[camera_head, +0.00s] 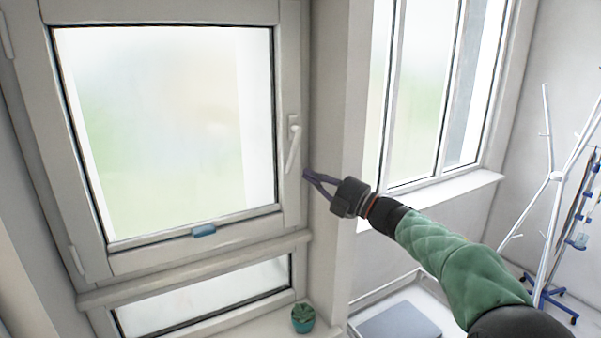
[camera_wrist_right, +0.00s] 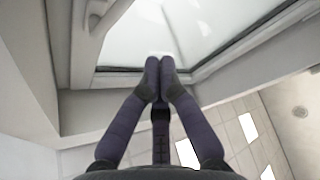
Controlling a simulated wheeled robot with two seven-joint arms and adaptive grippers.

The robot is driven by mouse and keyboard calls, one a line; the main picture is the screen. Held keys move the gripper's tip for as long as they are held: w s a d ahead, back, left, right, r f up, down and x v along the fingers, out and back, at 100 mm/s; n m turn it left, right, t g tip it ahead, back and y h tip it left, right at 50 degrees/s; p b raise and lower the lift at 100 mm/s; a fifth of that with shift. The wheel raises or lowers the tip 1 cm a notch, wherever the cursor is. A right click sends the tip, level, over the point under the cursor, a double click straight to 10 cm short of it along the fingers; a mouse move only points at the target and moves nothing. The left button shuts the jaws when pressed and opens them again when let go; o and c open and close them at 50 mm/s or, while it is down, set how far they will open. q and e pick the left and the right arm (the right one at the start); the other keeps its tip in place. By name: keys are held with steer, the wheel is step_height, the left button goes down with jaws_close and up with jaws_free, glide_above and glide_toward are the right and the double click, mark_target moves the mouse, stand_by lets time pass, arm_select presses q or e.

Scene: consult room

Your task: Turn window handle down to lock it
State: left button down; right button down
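The window handle (camera_head: 293,146) is white and sits on the right side of the window frame (camera_head: 291,60) in the head view. Its lever hangs down from its base, leaning slightly left at the lower end. In the right wrist view the handle (camera_wrist_right: 100,15) shows at the upper left. My right gripper (camera_head: 306,175) is just right of and below the handle in the head view, apart from it. In the right wrist view the fingertips (camera_wrist_right: 160,82) meet with nothing seen between them. My left gripper is not in view.
A small potted plant (camera_head: 303,318) stands on the sill below the window. A blue piece (camera_head: 204,230) sits on the lower window frame. A wall post (camera_head: 335,110) separates this window from a second window (camera_head: 425,90). A white coat stand (camera_head: 553,175) is at the far right.

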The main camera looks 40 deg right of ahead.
step_height(320, 180, up, 7)
steer(key=a+m+t+h+p, duration=0.2)
steer(key=m+h+p, duration=0.2)
steer(key=h+p, duration=0.35)
steer(key=a+f+g+h+p, duration=0.2)
steer(key=a+f+g+p, duration=0.2)
steer(key=a+p, duration=0.1)
steer(key=w+d+f+p, duration=0.2)
steer(key=w+d+p, duration=0.2)
steer(key=w, duration=0.5)
steer(key=shift+w+d+h, duration=0.2)
steer(key=shift+d+h, duration=0.15)
steer(key=shift+d, duration=0.4)
